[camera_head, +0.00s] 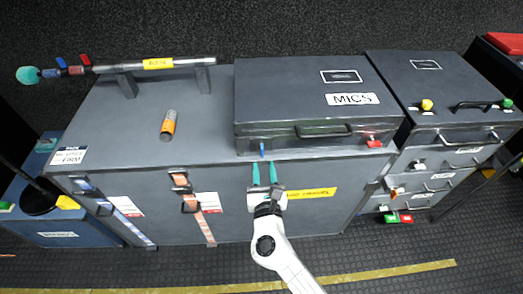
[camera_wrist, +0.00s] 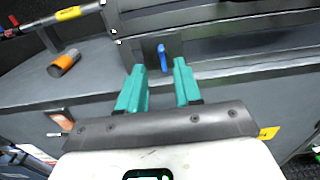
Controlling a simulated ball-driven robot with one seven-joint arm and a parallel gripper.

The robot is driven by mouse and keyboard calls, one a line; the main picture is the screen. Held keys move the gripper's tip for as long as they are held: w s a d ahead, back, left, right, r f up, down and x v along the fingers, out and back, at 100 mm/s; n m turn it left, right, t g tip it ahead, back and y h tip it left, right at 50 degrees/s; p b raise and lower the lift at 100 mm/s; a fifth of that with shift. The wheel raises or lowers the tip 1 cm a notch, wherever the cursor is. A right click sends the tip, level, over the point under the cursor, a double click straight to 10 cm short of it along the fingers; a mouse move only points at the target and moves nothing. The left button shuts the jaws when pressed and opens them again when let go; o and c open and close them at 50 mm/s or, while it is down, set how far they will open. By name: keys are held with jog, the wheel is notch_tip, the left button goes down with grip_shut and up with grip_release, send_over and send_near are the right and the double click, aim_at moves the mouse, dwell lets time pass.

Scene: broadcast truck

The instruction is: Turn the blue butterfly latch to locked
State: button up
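The blue butterfly latch (camera_head: 262,149) is a small upright blue tab on the lower front left of the dark MICS case. It also shows in the wrist view (camera_wrist: 162,57), standing near vertical on a dark plate. My gripper (camera_head: 267,170) is in front of and just below the latch, with its teal fingers pointing toward it. In the wrist view my gripper (camera_wrist: 157,75) is open, its two fingers apart and nothing between them. The latch appears just beyond the fingertips, between them in the picture, and does not look touched.
The MICS case (camera_head: 290,94) sits on a large grey case (camera_head: 215,132) and carries a red latch (camera_head: 374,142) at its right. An orange cylinder (camera_head: 168,124) lies to the left. A pole (camera_head: 157,63) on stands runs behind. Drawers (camera_head: 440,160) stand at right.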

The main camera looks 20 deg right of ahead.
aim_at(262, 150)
jog(key=x, duration=0.7)
jog(key=shift+c, duration=0.2)
grip_shut()
